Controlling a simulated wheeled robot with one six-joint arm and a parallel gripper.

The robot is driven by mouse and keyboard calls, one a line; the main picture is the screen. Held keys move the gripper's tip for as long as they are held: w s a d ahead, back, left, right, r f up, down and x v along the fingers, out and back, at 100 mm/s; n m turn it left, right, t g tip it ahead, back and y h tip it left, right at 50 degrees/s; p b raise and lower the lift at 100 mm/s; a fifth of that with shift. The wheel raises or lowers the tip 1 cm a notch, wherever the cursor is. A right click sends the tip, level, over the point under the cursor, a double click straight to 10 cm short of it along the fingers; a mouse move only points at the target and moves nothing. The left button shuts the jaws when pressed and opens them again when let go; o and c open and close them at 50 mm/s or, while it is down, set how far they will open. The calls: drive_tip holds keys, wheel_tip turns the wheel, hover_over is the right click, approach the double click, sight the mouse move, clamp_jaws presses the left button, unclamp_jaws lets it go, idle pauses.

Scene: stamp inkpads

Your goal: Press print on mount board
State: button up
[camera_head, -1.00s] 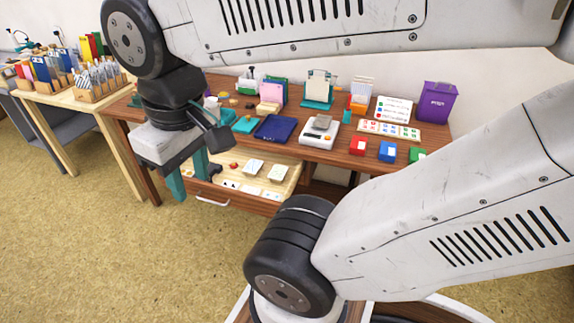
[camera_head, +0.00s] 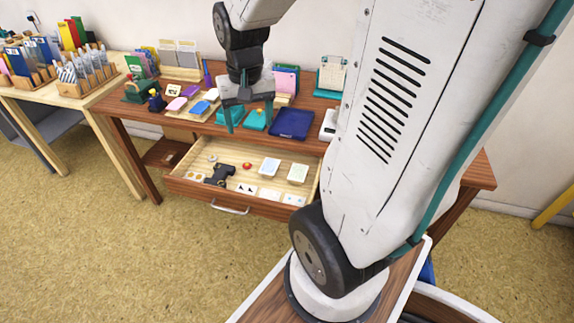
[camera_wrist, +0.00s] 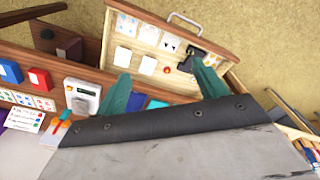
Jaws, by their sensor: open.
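My gripper (camera_head: 249,119) is open and empty above the front of the desk, its teal fingers pointing down. In the wrist view, my gripper (camera_wrist: 161,76) also has its fingers apart with nothing between them. Teal pads (camera_head: 255,120) lie just beyond and beside the fingers, partly hidden. A dark blue flat tray (camera_head: 291,124) lies to their right. White cards with small prints (camera_head: 269,194) and two pale square pieces (camera_head: 270,167) lie in the open drawer (camera_head: 206,152). I cannot tell which piece is the mount board.
A black object (camera_head: 220,174) and a small red knob (camera_head: 247,166) are also in the drawer. A white scale (camera_wrist: 82,97) stands on the desk, with red (camera_wrist: 40,79) and blue (camera_wrist: 10,72) boxes nearby. My arm hides the desk's right side in the head view.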

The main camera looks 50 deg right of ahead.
drive_tip(key=w+d+f+m, duration=0.2)
drive_tip(key=d+f+m, duration=0.2)
drive_tip(key=d+f, duration=0.7)
drive_tip(key=m, duration=0.3)
hover_over(298, 172)
wheel_tip(298, 172, down, 11)
drive_tip(key=shift+g, duration=0.4)
drive_tip(key=shift+f, duration=4.75)
drive_tip(key=c, duration=0.7)
drive_tip(key=shift+o, duration=0.2)
drive_tip(key=shift+r, duration=3.55)
